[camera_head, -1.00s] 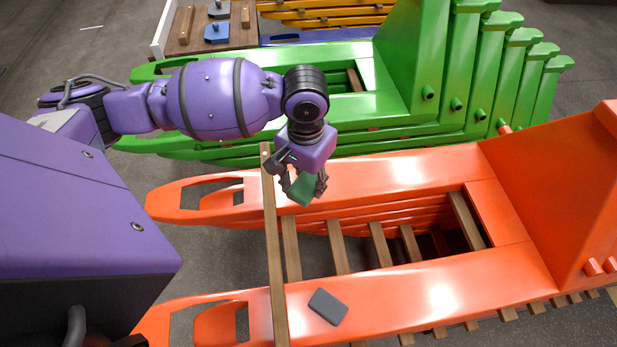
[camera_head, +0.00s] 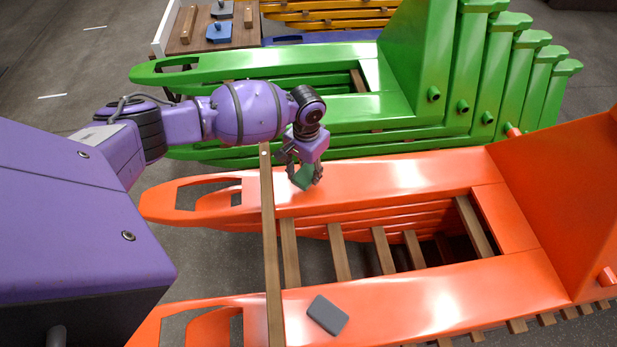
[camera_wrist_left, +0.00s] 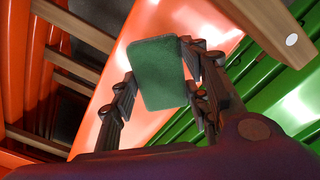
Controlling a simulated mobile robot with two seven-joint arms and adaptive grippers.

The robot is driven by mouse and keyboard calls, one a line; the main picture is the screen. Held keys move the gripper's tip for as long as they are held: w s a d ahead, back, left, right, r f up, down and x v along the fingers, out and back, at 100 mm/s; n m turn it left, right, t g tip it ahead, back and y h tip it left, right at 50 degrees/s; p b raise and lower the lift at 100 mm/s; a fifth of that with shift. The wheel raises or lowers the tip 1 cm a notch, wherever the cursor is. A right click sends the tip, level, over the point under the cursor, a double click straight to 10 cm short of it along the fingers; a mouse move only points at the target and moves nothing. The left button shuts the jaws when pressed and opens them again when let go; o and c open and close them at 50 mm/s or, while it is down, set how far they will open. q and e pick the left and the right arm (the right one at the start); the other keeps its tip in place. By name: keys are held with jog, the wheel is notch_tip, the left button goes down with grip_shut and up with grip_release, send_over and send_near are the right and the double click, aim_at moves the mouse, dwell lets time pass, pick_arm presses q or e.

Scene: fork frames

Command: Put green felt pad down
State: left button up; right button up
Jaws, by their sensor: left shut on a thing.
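The green felt pad (camera_head: 303,178) is a small flat rounded rectangle. My left gripper (camera_head: 304,174) is shut on it, over the far beam of the orange fork frame (camera_head: 400,173). In the left wrist view the pad (camera_wrist_left: 158,73) sits between the fingers of my left gripper (camera_wrist_left: 155,88), with the orange surface behind it. I cannot tell whether the pad touches the beam. My right gripper is not in view.
A dark grey pad (camera_head: 327,315) lies on the near orange beam. A long wooden strip (camera_head: 268,230) crosses both orange beams, left of the gripper. Green fork frames (camera_head: 350,112) stand behind. A wooden board with blocks (camera_head: 238,28) is at the back.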

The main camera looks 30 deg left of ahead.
aim_at(308, 177)
pick_arm(q)
jog(key=shift+w+a+f, duration=0.1)
jog(key=shift+w+f, duration=0.3)
jog(key=shift+f, duration=0.1)
notch_tip(308, 177, down, 3)
jog(key=shift+w+f+b, duration=0.1)
jog(key=shift+w+b, duration=0.05)
jog(key=shift+b, duration=0.25)
jog(key=shift+f, duration=0.1)
jog(key=shift+f, duration=0.15)
jog(key=o, duration=1.1)
